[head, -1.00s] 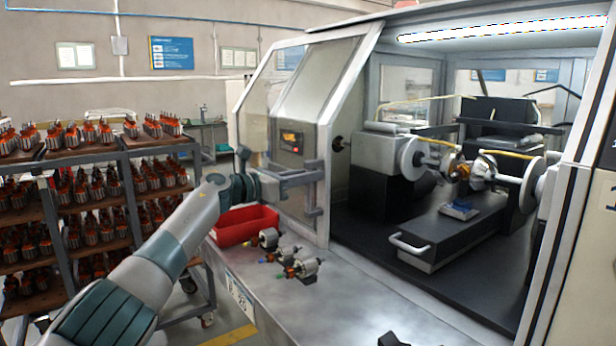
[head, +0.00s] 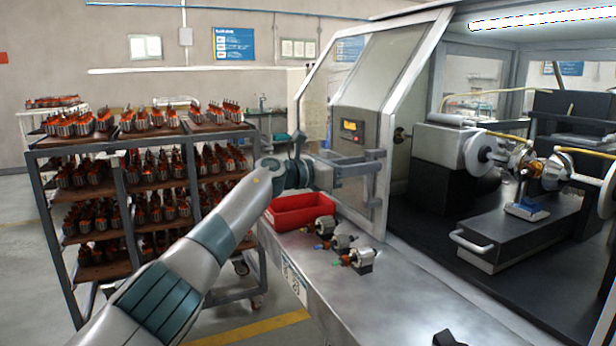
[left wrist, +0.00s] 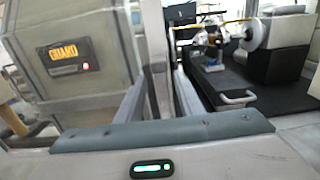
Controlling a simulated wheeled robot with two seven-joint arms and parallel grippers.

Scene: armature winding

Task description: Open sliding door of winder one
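The sliding door of the winder (head: 400,75), a slanted metal frame with clear panes, stands at the left of the machine's front in the head view. The front to its right is open. Its upright door handle (head: 376,208) runs near the frame's right edge. My left gripper (head: 373,163) is at this handle, one finger on each side. In the left wrist view the upright bar (left wrist: 156,60) stands between the fingers (left wrist: 160,95) and nearly fills the gap, so they look shut on it.
A red bin (head: 292,217) and several armatures (head: 361,258) stand on the metal bench (head: 385,300) below the door. A rack of armatures (head: 45,175) is at left. A lit control panel (head: 353,126) is behind the door. Inside are the winding spindles (head: 480,155).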

